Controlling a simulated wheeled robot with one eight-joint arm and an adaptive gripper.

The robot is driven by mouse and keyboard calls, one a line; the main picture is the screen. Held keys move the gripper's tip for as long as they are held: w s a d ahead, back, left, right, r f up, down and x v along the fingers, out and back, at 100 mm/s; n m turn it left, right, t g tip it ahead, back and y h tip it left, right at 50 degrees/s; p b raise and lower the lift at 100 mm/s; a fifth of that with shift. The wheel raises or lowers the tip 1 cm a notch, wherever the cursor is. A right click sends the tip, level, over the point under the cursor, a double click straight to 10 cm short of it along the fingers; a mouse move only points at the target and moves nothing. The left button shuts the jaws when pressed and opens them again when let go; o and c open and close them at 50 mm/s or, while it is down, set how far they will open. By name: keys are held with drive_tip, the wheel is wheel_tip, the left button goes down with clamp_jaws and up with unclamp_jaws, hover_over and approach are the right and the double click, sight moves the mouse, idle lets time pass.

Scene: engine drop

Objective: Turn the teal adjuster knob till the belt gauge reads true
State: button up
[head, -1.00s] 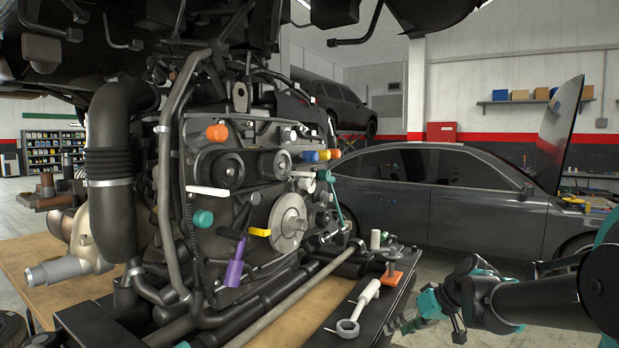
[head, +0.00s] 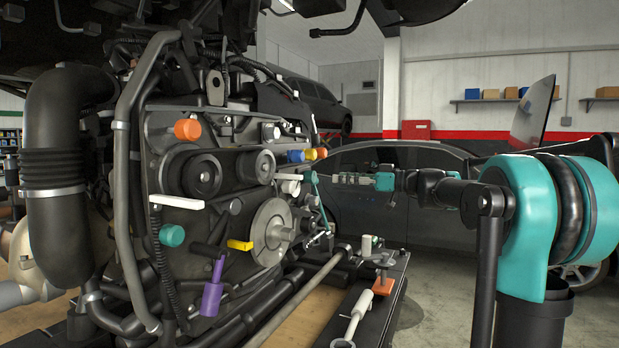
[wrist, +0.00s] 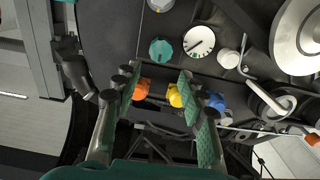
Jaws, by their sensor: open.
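The teal adjuster knob (wrist: 160,50) is round and notched in the wrist view. It sits beside a white dial gauge (wrist: 198,41) with a dark needle, whose reading is too small to make out. In the head view the knob (head: 309,177) shows nearly edge-on at the engine front. My gripper (head: 336,178) is open and empty, pointing left at the engine front just right of that knob. In the wrist view the gripper (wrist: 158,78) has its fingertips below the knob in the picture and around none of it, as far as I can tell.
Orange (wrist: 141,89), yellow (wrist: 175,95) and blue (wrist: 216,102) caps stick out close by. A white knob (wrist: 229,59) and a large pulley (wrist: 299,35) lie to the right. Another teal knob (head: 172,235) is on the engine's side. A grey car (head: 355,215) stands behind.

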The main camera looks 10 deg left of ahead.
sight(315, 176)
drive_tip(key=x, duration=1.1)
drive_tip(key=shift+a, duration=0.4)
drive_tip(key=shift+c, duration=0.4)
drive_tip(key=c, duration=0.8)
drive_tip(key=shift+w, duration=0.1)
drive_tip(key=m, duration=0.5)
drive_tip(key=shift+f+m, duration=0.1)
drive_tip(key=shift+m, duration=0.3)
drive_tip(key=m, duration=0.6)
drive_tip(key=shift+w, duration=0.15)
drive_tip(key=shift+d, duration=0.1)
